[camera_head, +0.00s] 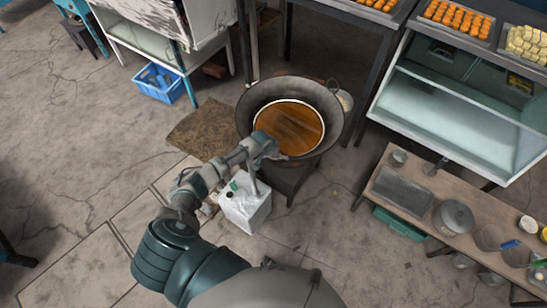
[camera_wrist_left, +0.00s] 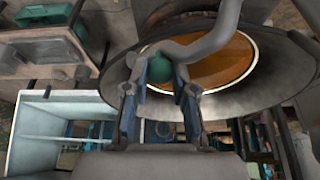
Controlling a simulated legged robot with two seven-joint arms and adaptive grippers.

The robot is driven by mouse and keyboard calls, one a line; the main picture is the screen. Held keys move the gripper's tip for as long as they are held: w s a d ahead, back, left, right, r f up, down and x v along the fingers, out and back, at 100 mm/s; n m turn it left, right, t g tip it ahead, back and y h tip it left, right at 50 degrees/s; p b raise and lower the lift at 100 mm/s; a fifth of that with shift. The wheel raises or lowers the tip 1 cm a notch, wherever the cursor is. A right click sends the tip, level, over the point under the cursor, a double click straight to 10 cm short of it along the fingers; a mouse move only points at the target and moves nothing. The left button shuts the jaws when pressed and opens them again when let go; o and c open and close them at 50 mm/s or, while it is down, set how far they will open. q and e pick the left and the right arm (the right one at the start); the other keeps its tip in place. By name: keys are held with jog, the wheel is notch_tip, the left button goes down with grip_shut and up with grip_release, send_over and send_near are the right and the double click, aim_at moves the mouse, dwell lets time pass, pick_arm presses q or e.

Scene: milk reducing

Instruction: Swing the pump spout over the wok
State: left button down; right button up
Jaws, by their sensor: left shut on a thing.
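The wok (camera_head: 245,120), dark and wide, holds orange-brown liquid and sits on a stand at centre. The white container (camera_head: 245,210) with a green cap stands on the floor in front of it. My left gripper (camera_head: 264,146) is at the wok's near rim, above the container. In the left wrist view my gripper's fingers (camera_wrist_left: 160,92) close around the pump at a green rounded part (camera_wrist_left: 161,68). The grey curved pump spout (camera_wrist_left: 205,45) runs from there across the view, overlapping the wok (camera_wrist_left: 270,90). Its outlet end is not clear. My right gripper is not in view.
A wooden bench (camera_head: 400,215) with pots stands at right, below a glass-fronted cabinet (camera_head: 450,110). Trays of orange sweets (camera_head: 458,20) are at top right. A blue crate (camera_head: 160,83) lies at upper left. The floor at left is mostly clear.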

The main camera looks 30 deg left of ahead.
pick_arm(q)
jog(key=w+a+n+g+y, duration=0.1)
jog(key=w+a+n+y, duration=0.2)
jog(key=a+n, duration=0.5)
jog(key=shift+w+n+y, duration=0.3)
jog(key=shift+w+n, duration=0.55)
jog(key=shift+n, duration=0.05)
jog(key=shift+r, duration=0.1)
jog(key=c, duration=1.1)
grip_release()
jog(key=shift+c, duration=0.2)
jog(key=shift+o, duration=1)
jog(key=shift+a, duration=0.15)
jog(key=v, duration=1.1)
jog(key=shift+r, duration=0.25)
